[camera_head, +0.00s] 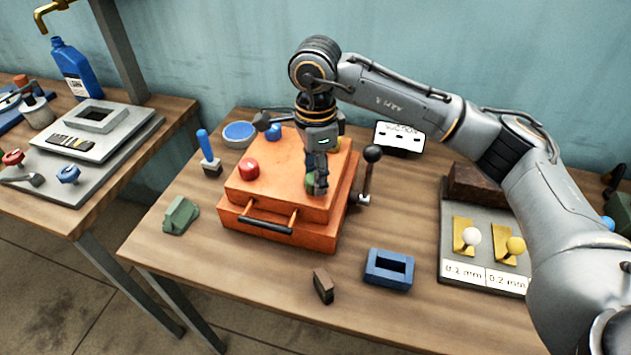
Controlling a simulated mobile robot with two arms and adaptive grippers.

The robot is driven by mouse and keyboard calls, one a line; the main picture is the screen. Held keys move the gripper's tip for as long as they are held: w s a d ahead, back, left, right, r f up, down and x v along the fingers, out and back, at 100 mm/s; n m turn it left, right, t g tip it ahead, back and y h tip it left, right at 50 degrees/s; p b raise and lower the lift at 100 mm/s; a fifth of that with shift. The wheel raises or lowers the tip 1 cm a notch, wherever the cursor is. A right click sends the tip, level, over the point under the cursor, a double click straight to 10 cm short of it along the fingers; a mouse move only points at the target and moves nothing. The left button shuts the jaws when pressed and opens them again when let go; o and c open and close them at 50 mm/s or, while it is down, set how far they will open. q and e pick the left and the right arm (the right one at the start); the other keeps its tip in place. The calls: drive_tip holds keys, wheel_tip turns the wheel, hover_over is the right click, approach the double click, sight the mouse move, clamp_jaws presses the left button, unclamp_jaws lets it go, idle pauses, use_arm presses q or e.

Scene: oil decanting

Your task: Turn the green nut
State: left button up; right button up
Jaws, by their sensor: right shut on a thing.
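The green nut (309,181) sits on top of the orange box (275,192) near its right side, mostly hidden by my right gripper. My right gripper (316,184) points straight down from above and is shut on the green nut. A red knob (249,169) stands on the left of the box top, and a blue knob (273,131) at its back. A little yellow shows behind my gripper. My left gripper is not in view.
A black-knobbed lever (370,165) rises right of the box. A grey board with white and yellow knobs (486,244) is at right. The front table edge is clear.

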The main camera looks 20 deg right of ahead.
drive_tip(key=m+b, duration=0.3)
drive_tip(key=m, duration=0.2)
drive_tip(key=shift+f+m, duration=0.1)
drive_tip(key=shift+m, duration=0.2)
drive_tip(key=m+b, duration=0.2)
drive_tip(key=m, duration=0.3)
drive_tip(key=shift+m, duration=0.3)
drive_tip(key=o, duration=1.2)
drive_tip(key=shift+r, duration=0.2)
wheel_tip(320, 180, up, 12)
drive_tip(key=shift+f, duration=0.1)
